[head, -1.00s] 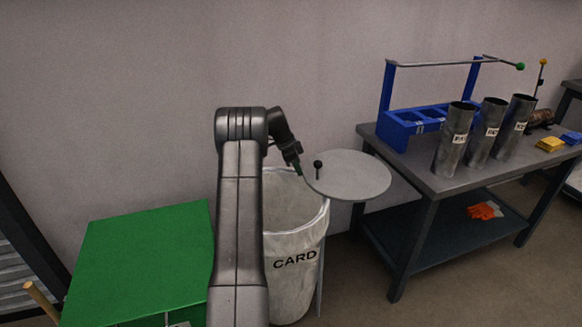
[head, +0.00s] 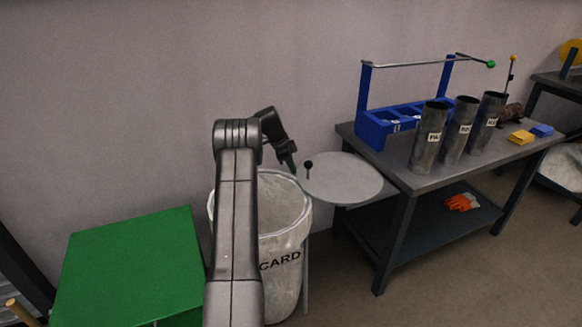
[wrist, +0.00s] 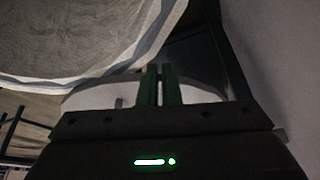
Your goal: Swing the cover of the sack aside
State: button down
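The white sack (head: 288,278), marked CARD, stands open-topped beside my arm, and its inside shows. Its round grey cover (head: 350,182) lies out to the right of the mouth, level, with a black knob (head: 309,164) standing near its left edge. My gripper (head: 293,172) points down just left of the knob, by the sack's right rim, and seems apart from the knob. In the wrist view the two green fingers (wrist: 160,85) are nearly together with nothing seen between them. The sack's pale rim fills the upper left there, and a pale surface, probably the cover, shows behind the fingers.
A green box (head: 130,258) stands left of the sack. At the right, a grey table (head: 420,182) holds a blue rack (head: 372,128) and three metal tubes (head: 428,138). The cover reaches close to its left end. The wall is behind.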

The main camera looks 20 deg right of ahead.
jog(key=shift+s+d+r, duration=0.1)
jog(key=shift+d+r, duration=0.1)
jog(key=shift+d, duration=0.15)
jog(key=shift+r, duration=0.35)
jog(key=p+v, duration=0.2)
jog(key=v, duration=1.1)
jog(key=shift+a, duration=0.45)
jog(key=shift+f, duration=0.2)
jog(key=b+x, duration=0.1)
jog(key=x, duration=1.1)
jog(key=shift+d+f+b, duration=0.25)
jog(key=shift+d+b, duration=0.15)
jog(key=shift+r, duration=0.1)
